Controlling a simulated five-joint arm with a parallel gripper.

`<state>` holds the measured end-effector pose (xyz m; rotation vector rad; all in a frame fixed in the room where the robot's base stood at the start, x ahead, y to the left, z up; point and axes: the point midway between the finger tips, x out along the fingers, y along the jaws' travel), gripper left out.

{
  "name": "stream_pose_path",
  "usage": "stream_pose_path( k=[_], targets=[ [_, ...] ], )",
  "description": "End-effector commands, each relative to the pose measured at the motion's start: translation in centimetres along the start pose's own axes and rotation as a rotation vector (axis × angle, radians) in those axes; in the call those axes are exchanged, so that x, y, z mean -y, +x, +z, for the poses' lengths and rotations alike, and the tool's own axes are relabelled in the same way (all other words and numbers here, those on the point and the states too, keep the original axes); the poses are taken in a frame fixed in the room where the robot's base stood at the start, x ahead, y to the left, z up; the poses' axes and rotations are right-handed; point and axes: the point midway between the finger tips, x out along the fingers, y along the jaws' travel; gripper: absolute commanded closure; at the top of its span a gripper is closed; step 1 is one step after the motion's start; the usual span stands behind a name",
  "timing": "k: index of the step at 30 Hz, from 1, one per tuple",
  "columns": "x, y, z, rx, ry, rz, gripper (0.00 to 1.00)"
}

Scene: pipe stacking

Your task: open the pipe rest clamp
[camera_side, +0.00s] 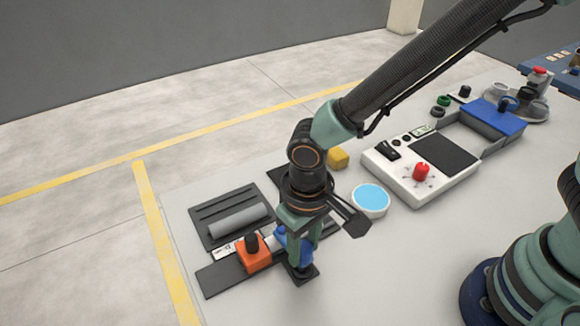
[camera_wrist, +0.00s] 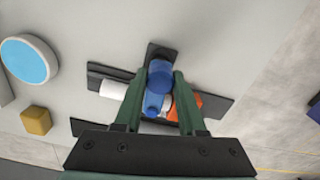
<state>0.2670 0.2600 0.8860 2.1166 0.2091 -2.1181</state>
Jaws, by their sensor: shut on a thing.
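My gripper (camera_side: 300,262) points down over the dark fixture at the table's left front. In the wrist view its two green fingers (camera_wrist: 159,80) stand on either side of a blue clamp part (camera_wrist: 158,76) and are shut on it. In the side view this blue part (camera_side: 281,233) is mostly hidden behind the fingers. Beside it an orange block (camera_side: 250,262) with a black knob sits on a dark strip; the orange (camera_wrist: 187,108) is partly covered by a finger in the wrist view. Whether the clamp is open or closed cannot be told.
A grey pipe (camera_side: 237,221) lies on a dark ribbed tray (camera_side: 215,207) behind the fixture. A yellow block (camera_side: 338,158), a blue-topped round disc (camera_side: 370,198) and a white control box (camera_side: 408,180) with a red knob stand to the right. The table front right of the gripper is clear.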

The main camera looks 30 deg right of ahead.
Motion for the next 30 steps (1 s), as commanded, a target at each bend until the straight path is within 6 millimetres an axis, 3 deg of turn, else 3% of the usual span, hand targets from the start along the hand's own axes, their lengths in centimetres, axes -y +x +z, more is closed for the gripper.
stream_pose_path(
  k=[19, 30],
  targets=[
    [0.02, -0.11, -0.16, -0.004, -0.025, -0.002, 1.00],
    [0.05, -0.10, -0.22, -0.005, -0.251, -0.002, 1.00]
  ],
)
